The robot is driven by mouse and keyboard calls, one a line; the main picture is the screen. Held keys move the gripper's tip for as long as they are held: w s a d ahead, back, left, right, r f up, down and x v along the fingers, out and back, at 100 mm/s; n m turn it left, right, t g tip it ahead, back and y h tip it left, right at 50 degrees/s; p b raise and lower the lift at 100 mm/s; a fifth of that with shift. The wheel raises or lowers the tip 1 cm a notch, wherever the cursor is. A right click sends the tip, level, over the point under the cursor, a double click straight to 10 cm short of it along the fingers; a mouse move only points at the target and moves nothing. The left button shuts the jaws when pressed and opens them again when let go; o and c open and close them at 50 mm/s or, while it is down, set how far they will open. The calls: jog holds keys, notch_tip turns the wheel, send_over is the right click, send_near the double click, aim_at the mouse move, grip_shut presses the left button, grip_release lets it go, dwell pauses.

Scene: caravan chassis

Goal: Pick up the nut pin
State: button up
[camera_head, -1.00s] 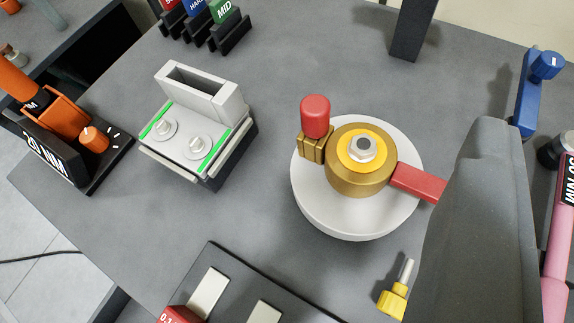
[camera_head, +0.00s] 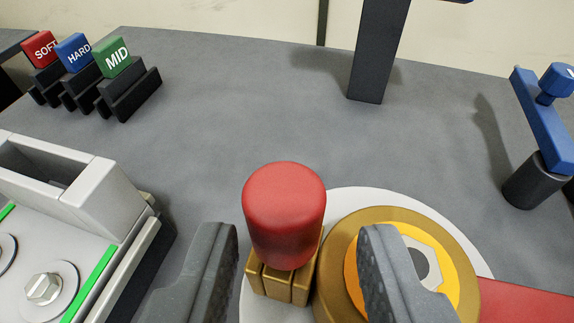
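A red-capped pin (camera_head: 284,212), which I take for the nut pin, stands upright in a small brass block (camera_head: 280,284) at the left side of a brass hub. My gripper (camera_head: 298,232) is open, with one grey finger to the left of the red cap and the other to the right. Gaps show between the cap and both fingers. The right finger covers part of the hub (camera_head: 336,262) and of the nut (camera_head: 428,264) on its yellow ring. No label on the pin shows.
A white round base (camera_head: 365,198) lies under the hub, and a red bar (camera_head: 525,304) extends right. A grey fixture (camera_head: 110,196) with bolts stands left. SOFT, HARD and MID blocks (camera_head: 113,58) sit back left. A dark post (camera_head: 378,55) and a blue tool (camera_head: 545,120) stand farther back.

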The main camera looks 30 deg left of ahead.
jog(key=shift+f+b+x, duration=0.1)
jog(key=shift+b+x, duration=0.15)
jog(key=shift+x, duration=1.35)
jog(key=shift+f+b+x, duration=0.15)
jog(key=shift+b+x, duration=0.05)
jog(key=shift+x, duration=1.4)
jog(key=shift+s, duration=0.2)
jog(key=shift+c, duration=0.2)
jog(key=c, duration=0.7)
